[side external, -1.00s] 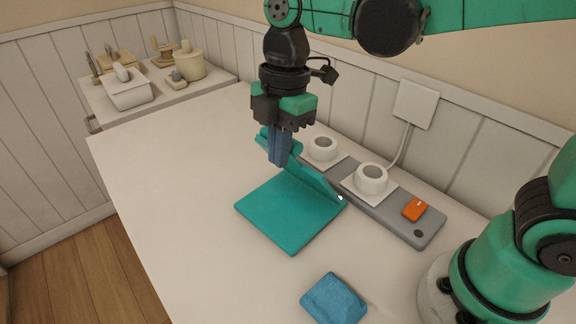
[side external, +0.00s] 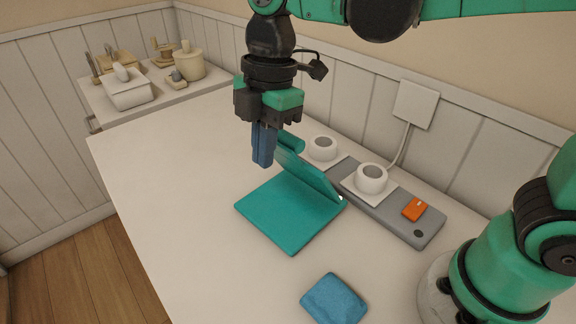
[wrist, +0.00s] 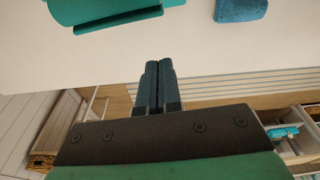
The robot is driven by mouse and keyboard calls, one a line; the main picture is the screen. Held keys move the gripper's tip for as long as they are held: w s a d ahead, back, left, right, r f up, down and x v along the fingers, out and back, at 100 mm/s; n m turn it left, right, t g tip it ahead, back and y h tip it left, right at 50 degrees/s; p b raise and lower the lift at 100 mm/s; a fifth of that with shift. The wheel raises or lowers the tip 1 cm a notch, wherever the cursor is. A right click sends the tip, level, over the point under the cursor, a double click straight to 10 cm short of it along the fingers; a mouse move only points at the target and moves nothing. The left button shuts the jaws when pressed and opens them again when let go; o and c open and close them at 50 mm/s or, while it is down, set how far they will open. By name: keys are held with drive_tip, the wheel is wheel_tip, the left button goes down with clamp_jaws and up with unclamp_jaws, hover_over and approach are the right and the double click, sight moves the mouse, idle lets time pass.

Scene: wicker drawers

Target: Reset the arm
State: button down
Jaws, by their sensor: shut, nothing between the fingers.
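My gripper (side external: 264,147) is shut and empty, with its blue fingers pressed together and pointing down above the white table. It hangs just left of a teal folded object (side external: 290,213), which lies with one flat panel on the table and another panel raised at its back edge. In the wrist view my gripper (wrist: 157,75) also shows shut, with nothing between the fingers. Part of the teal object (wrist: 105,12) is at the top left of that view.
A blue cloth-like block (side external: 333,299) lies near the front of the table. A grey power strip (side external: 400,216) with two white round fixtures and an orange switch (side external: 415,209) runs along the wall. A side cabinet (side external: 100,101) with small containers stands at the back left. The table's left part is clear.

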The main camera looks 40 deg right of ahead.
wheel_tip(320, 180, up, 6)
drive_tip(key=d+r, duration=0.1)
drive_tip(key=d+f+m+t, duration=0.1)
drive_tip(key=d+m, duration=0.1)
drive_tip(key=m, duration=0.1)
drive_tip(key=d+f+m+t, duration=0.1)
drive_tip(key=d+f+m, duration=0.1)
drive_tip(key=m, duration=0.1)
drive_tip(key=d+f+m+t, duration=0.2)
drive_tip(key=m, duration=0.1)
drive_tip(key=shift+s+d+m, duration=0.3)
drive_tip(key=shift+d+m, duration=0.05)
drive_tip(key=shift+m, duration=0.05)
drive_tip(key=s+d+f+m+t+h, duration=0.1)
drive_tip(key=d+f+m+t, duration=0.2)
drive_tip(key=m, duration=0.6)
wheel_tip(320, 180, down, 2)
drive_tip(key=d, duration=0.2)
drive_tip(key=shift+s+d+h, duration=0.3)
drive_tip(key=shift+s+h, duration=0.1)
